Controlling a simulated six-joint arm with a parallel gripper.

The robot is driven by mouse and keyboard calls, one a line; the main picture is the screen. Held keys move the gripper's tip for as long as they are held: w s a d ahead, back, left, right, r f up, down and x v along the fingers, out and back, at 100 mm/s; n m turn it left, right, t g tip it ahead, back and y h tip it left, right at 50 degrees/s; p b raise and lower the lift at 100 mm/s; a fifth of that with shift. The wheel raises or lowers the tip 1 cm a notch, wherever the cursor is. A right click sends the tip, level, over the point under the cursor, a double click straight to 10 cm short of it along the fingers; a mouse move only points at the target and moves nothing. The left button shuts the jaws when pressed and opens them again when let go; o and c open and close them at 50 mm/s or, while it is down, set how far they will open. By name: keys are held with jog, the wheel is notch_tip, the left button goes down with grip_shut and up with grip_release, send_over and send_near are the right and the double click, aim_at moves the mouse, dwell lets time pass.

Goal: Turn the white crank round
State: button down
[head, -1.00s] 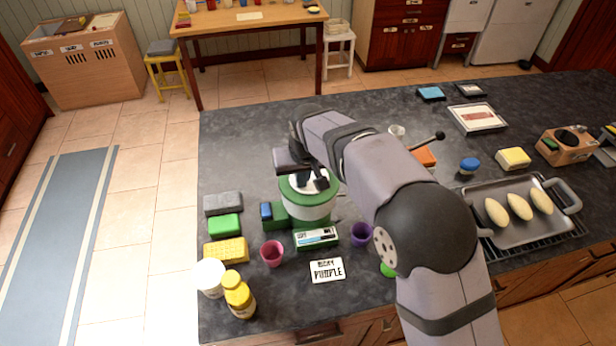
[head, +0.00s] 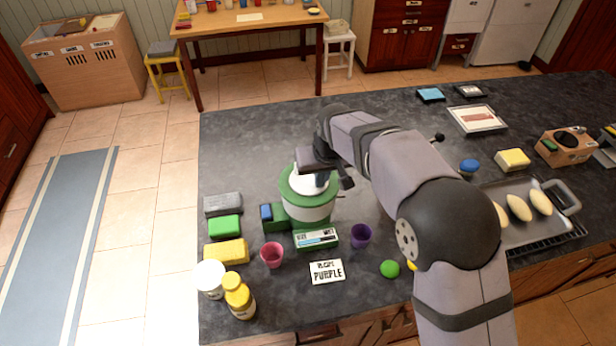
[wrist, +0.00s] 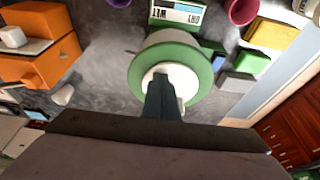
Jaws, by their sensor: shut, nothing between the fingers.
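A round green-and-white drum (head: 306,205) stands on the dark counter, with a green rim and a white top. The white part on its top, which I take for the crank (head: 310,183), is partly covered by my gripper. In the wrist view the drum (wrist: 205,75) is in the middle, and a small white piece (wrist: 181,104) shows beside my fingers. My gripper (wrist: 162,82) is shut with nothing between its fingers, and its tips overlap the white centre. I cannot tell whether they touch the crank.
A green box with a WET/DRY label (head: 317,238) stands in front of the drum, with a purple cup (head: 361,236) and a pink cup (head: 272,254) near it. Several sponges, such as the yellow one (head: 226,251), lie left. An orange box (wrist: 40,68) shows in the wrist view.

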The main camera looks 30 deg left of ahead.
jog(key=shift+s, duration=0.15)
jog(key=shift+s+a, duration=0.15)
jog(key=shift+s, duration=0.15)
dwell(0.3)
notch_tip(320, 180, up, 7)
jog(key=p, duration=0.4)
dwell(0.5)
dwell(0.4)
